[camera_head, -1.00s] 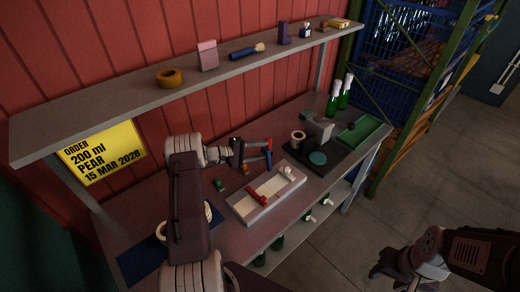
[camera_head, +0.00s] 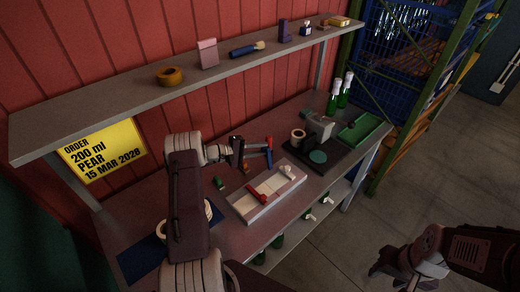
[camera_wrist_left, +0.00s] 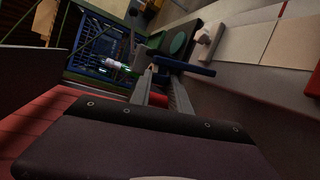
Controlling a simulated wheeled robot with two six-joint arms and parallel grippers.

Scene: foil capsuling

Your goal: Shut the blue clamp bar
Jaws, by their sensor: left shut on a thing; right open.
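The blue clamp bar (camera_head: 269,156) stands raised at the far end of the white tray-like fixture (camera_head: 243,217); in the left wrist view the bar (camera_wrist_left: 186,67) lies across my fingertips. My left gripper (camera_head: 267,147) is shut on the blue clamp bar, its fingers reaching in from the left. The fingers also show in the left wrist view (camera_wrist_left: 160,75), with a red part (camera_wrist_left: 158,99) between them. A red bar (camera_head: 257,193) lies across the near left part of the fixture. My right gripper (camera_head: 388,270) is open and empty over the floor, away from the bench.
Green-and-white bottles (camera_head: 333,100) and a green tray (camera_head: 374,124) stand beyond. A shelf (camera_head: 120,110) hangs above the bench. A small green object (camera_head: 219,183) lies left of the fixture.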

